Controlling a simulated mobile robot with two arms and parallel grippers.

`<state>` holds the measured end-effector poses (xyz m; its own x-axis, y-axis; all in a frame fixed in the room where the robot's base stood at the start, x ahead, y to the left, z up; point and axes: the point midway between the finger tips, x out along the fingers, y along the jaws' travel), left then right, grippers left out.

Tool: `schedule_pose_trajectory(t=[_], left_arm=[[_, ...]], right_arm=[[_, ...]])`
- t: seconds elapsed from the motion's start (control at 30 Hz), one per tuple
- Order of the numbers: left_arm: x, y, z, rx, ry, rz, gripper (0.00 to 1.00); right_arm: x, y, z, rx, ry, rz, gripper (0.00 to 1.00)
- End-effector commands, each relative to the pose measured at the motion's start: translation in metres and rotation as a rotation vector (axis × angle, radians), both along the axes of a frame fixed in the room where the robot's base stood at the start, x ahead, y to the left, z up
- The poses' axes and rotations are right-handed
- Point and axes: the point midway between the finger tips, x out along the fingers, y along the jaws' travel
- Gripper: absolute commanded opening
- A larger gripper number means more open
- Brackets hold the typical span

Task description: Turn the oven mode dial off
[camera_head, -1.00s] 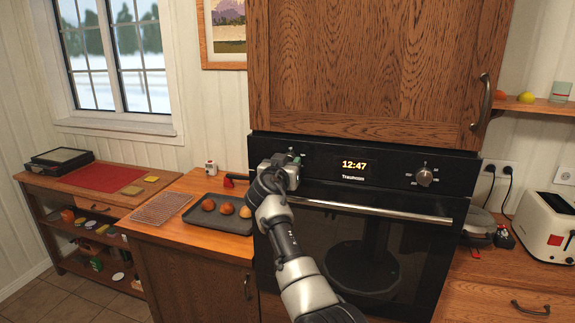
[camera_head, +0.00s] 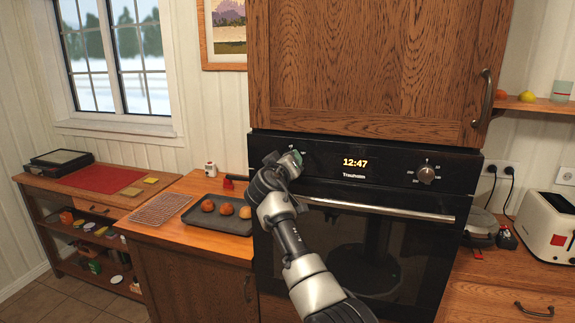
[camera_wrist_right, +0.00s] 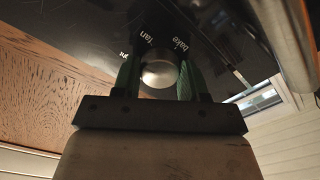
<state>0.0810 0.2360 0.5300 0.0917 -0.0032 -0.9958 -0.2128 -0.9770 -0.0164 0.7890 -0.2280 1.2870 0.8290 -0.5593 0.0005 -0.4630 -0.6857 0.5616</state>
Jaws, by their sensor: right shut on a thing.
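The black oven (camera_head: 350,250) stands in the middle, with a control panel (camera_head: 320,165) above its door handle. The mode dial (camera_wrist_right: 159,75) is a round silver knob at the panel's left end, with "fan" and "bake" printed near it in the right wrist view. My right gripper (camera_head: 291,160) is shut on this dial, its green fingers on either side of the knob. It hides the dial in the head view, and the dial's exact setting cannot be read. My left gripper is not in view.
A second dial (camera_head: 426,174) is at the panel's right end, beyond the 12:47 display (camera_head: 355,162). The horizontal oven handle (camera_head: 375,209) runs just below my gripper. A baking tray (camera_head: 236,226) with rolls lies on the counter to the left.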

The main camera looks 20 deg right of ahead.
Motion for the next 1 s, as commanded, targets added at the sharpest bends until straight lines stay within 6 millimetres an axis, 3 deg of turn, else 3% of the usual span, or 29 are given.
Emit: schedule_pose_trajectory(t=[0.47,1.0], left_arm=[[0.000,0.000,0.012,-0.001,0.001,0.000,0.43],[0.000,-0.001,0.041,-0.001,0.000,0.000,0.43]], right_arm=[[0.000,-0.001,0.004,-0.379,0.254,-0.003,0.19],[0.000,-0.002,0.006,-0.804,0.541,-0.003,0.19]])
